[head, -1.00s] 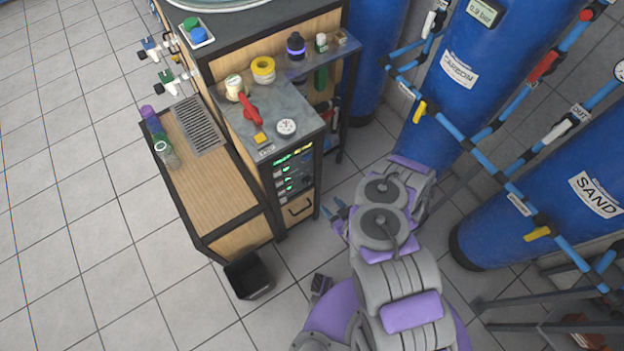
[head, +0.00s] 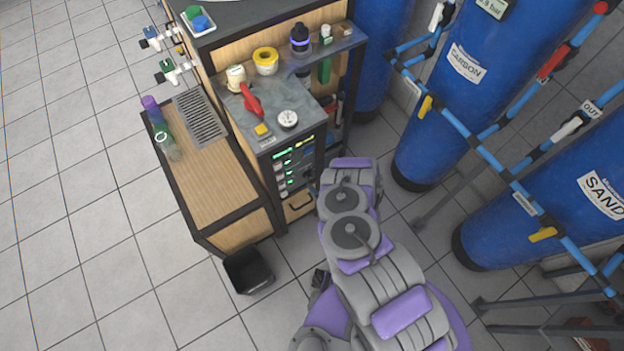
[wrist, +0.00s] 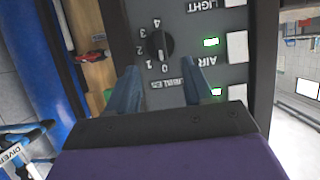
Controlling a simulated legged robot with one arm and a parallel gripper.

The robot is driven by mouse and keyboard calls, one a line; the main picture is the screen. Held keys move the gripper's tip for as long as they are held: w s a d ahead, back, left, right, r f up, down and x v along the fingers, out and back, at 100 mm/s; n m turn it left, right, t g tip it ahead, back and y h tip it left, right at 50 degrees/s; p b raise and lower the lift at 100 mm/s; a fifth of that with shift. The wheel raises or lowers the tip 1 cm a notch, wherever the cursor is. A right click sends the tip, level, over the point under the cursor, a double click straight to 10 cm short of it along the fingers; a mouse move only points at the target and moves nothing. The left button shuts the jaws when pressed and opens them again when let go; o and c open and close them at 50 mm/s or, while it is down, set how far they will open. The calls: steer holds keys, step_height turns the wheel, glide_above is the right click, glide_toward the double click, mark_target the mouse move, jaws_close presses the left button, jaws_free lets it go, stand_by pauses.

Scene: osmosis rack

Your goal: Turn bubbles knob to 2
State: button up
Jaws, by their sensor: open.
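The black bubbles knob (wrist: 159,45) sits on the dark control panel (wrist: 190,40), with its scale from 0 to 4 and the BUBBLES label upside down in the wrist view. I cannot tell its setting surely. My gripper (wrist: 160,85) is open and empty, its two blue fingers pointing at the panel. In the head view the control panel (head: 296,158) is on the cabinet front, and my arm hides most of the gripper.
LIGHT and AIR switches (wrist: 237,46) with green lights sit beside the knob. A black bin (head: 248,271) stands on the floor. Blue tanks (head: 450,110) and pipes are on the right. Open tiled floor lies left.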

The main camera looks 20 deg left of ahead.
mark_target(311, 177)
steer(key=b+x, duration=0.1)
steer(key=x, duration=0.4)
steer(key=shift+s+a, duration=0.1)
steer(key=shift+a, duration=0.05)
steer(key=shift+c, duration=0.5)
steer(key=c, duration=0.6)
